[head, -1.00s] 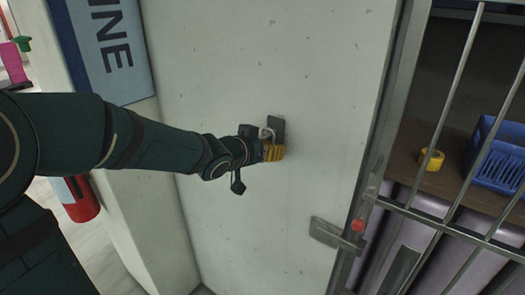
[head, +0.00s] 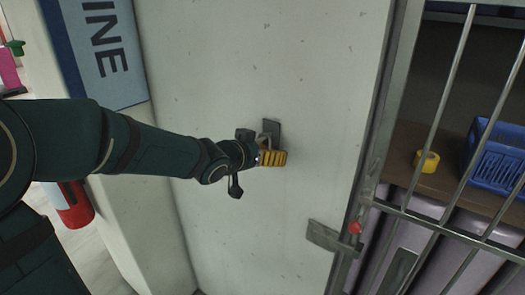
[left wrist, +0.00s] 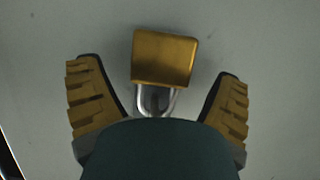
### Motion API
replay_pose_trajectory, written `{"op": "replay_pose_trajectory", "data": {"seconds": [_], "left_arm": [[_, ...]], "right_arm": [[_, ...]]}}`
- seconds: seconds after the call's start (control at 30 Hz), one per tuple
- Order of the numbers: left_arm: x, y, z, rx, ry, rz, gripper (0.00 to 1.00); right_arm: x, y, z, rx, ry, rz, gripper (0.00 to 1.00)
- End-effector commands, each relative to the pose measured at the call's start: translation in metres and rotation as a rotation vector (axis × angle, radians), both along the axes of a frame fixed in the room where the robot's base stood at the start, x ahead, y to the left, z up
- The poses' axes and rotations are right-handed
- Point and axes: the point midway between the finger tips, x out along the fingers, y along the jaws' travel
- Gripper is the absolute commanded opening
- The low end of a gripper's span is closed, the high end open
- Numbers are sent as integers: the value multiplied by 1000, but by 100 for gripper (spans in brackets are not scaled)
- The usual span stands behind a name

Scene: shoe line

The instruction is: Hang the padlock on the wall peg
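The padlock has a brass body and a silver shackle. In the left wrist view the padlock (left wrist: 165,57) is between my two spread fingers, with a clear gap on each side. Its shackle runs toward the palm, and a dark part, perhaps the peg, shows inside the loop. In the head view the shackle (head: 267,138) shows by the dark wall plate (head: 273,128); the body is hidden behind a yellow ribbed finger. My left gripper (head: 264,153) is open around the padlock, close to the wall; it fills the lower left wrist view (left wrist: 156,105). The peg is mostly hidden.
The pale wall (head: 240,60) is bare around the plate. A metal latch (head: 330,238) and a barred cage (head: 445,110) are to the right, with yellow tape (head: 427,161) and a blue basket (head: 495,155) behind bars. A red extinguisher (head: 72,207) stands lower left.

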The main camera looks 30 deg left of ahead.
Motion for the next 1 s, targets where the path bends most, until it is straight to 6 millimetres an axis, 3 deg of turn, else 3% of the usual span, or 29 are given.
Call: {"op": "replay_pose_trajectory", "data": {"seconds": [0.43, 1.0], "left_arm": [[-9, 1, 4, 2, 0, 0, 91], [-93, 7, 35, 2, -4, -1, 91]], "right_arm": [[0, 0, 0, 0, 0, 0, 47], [0, 0, 0, 0, 0, 0, 47]]}}
